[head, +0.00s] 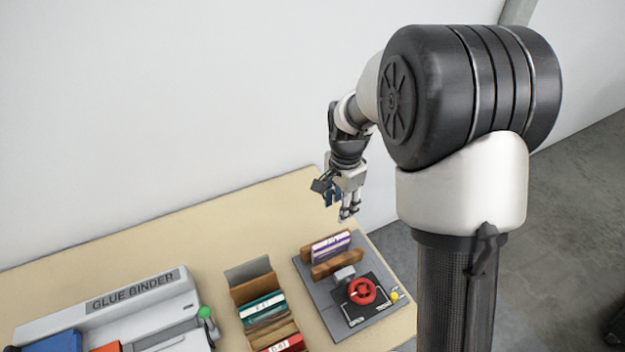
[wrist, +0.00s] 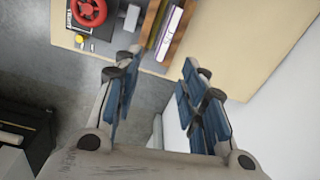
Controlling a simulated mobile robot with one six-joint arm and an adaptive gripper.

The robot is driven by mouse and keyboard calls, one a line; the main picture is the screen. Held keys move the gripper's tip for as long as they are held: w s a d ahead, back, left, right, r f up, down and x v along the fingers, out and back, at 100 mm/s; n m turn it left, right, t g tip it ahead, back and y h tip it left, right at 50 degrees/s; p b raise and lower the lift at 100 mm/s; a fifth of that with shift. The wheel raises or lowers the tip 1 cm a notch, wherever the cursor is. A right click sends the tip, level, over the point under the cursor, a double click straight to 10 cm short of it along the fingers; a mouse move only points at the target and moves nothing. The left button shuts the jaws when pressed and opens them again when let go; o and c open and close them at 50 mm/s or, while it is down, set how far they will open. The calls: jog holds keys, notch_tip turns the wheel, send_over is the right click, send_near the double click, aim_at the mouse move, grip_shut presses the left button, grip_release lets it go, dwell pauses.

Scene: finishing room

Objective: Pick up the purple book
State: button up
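The purple book (head: 331,247) stands between two brown wooden boards of a press at the right end of the bench in the head view. It has a white band on it. It also shows at the top of the wrist view (wrist: 171,30), beside a brown board. My gripper (head: 347,215) is above and behind the press in the head view, apart from the book. In the wrist view my gripper (wrist: 158,82) has its blue-padded fingers spread wide, with nothing between them. The book's lower part is hidden by the front board.
The press has a red handwheel (head: 362,291) and a yellow knob (head: 395,296). A wooden rack (head: 251,291) holds a teal book (head: 263,308) and a red book (head: 283,343). A glue binder (head: 140,300) stands at left. A wall (head: 130,110) runs behind the bench (head: 190,235).

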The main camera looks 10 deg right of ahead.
notch_tip(320, 180, down, 4)
jog(key=w+m, duration=0.1)
jog(key=w, duration=0.1)
send_over(331, 240)
jog(key=f, duration=1)
jog(key=shift+s+d+f+b, duration=0.2)
jog(key=shift+f+b, duration=0.1)
jog(key=shift+b, duration=0.05)
jog(key=shift+w+a+f, duration=0.1)
jog(key=shift+f, duration=1.4)
jog(key=shift+w+a+f, duration=0.1)
jog(key=shift+f, duration=1.4)
grip_shut()
